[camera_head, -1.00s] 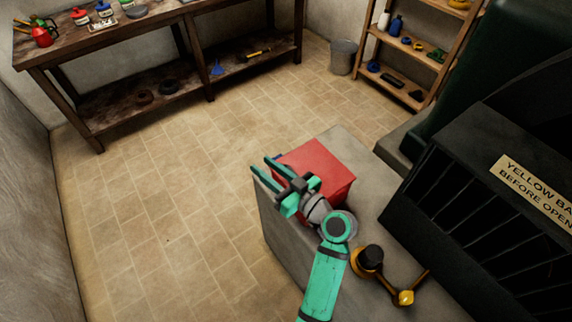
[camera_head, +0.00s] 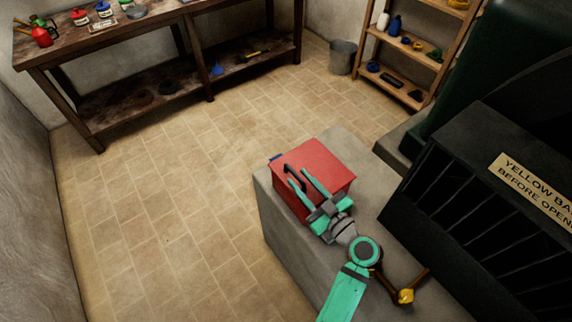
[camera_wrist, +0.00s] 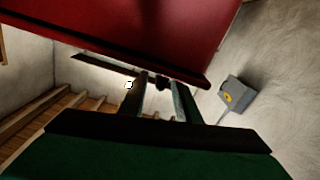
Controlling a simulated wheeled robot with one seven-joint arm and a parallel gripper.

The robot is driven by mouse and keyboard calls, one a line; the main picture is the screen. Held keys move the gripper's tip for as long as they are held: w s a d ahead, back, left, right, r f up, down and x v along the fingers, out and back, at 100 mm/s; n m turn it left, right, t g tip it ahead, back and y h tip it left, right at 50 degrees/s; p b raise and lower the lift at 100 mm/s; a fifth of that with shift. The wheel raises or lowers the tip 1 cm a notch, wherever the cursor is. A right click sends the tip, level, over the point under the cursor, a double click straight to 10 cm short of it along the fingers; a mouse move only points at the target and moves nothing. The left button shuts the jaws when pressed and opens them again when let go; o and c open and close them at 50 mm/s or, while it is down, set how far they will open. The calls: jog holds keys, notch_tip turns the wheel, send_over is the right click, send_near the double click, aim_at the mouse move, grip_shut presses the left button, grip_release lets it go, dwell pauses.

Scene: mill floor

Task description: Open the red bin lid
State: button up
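The red bin (camera_head: 318,160) sits on a grey concrete block and its lid looks shut. A black handle (camera_head: 289,168) shows at the lid's left side. My gripper (camera_head: 297,176) is at the bin's near left side, its two teal fingers pointing toward the handle with a gap between them. In the wrist view the bin's red surface (camera_wrist: 130,22) fills the top. My fingers (camera_wrist: 160,88) show below it, apart, with a small dark piece (camera_wrist: 161,82) between or behind them. I cannot tell whether they touch the handle.
The concrete block (camera_head: 285,245) has a black and yellow crank (camera_head: 405,296) on its near right. A dark barred machine (camera_head: 480,220) with a sign stands to the right. A workbench (camera_head: 150,60), bucket (camera_head: 343,57) and shelf rack (camera_head: 410,55) stand behind. The tiled floor on the left is clear.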

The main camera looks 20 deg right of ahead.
aim_at(289, 167)
jog(key=x, duration=0.7)
jog(key=shift+w, duration=0.3)
grip_shut()
